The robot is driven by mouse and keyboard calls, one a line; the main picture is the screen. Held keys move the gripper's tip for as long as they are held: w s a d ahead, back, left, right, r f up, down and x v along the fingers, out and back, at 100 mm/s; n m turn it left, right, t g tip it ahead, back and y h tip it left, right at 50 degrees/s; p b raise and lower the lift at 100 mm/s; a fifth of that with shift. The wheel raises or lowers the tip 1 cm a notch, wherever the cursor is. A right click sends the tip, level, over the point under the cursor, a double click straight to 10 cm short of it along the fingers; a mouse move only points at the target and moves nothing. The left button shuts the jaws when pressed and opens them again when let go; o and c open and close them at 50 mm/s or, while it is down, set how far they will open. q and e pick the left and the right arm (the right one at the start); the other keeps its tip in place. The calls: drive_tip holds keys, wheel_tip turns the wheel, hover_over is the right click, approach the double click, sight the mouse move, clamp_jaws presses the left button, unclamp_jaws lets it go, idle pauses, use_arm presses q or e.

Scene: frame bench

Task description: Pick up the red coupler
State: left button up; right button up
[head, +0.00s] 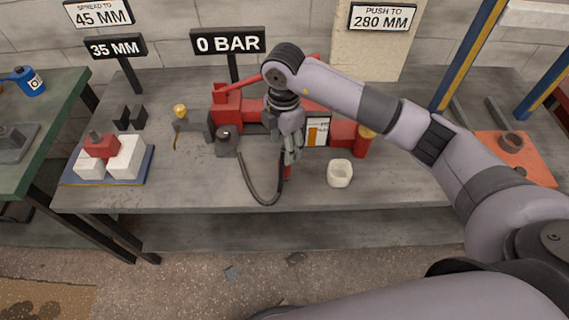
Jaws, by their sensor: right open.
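A small red piece (287,172), which looks like the red coupler, stands at the upper end of a dark hose (250,190) near the bench's front. My right gripper (291,157) points down right above it and partly covers it. The gripper is open; I cannot tell whether its fingers are around the coupler or touching it. My left gripper is not in view.
A red pump (229,110) stands behind the gripper on the grey bench (190,187). A white cup (339,173) is close on the right, with a red cylinder (362,143) behind it. Red and white blocks (125,157) sit at left. The front left bench is clear.

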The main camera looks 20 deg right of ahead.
sight(285, 167)
wheel_tip(285, 167, down, 5)
drive_tip(key=shift+r, duration=0.2)
drive_tip(key=shift+f+p, duration=0.75)
drive_tip(key=shift+f, duration=1.9)
drive_tip(key=shift+c, duration=0.4)
clamp_jaws()
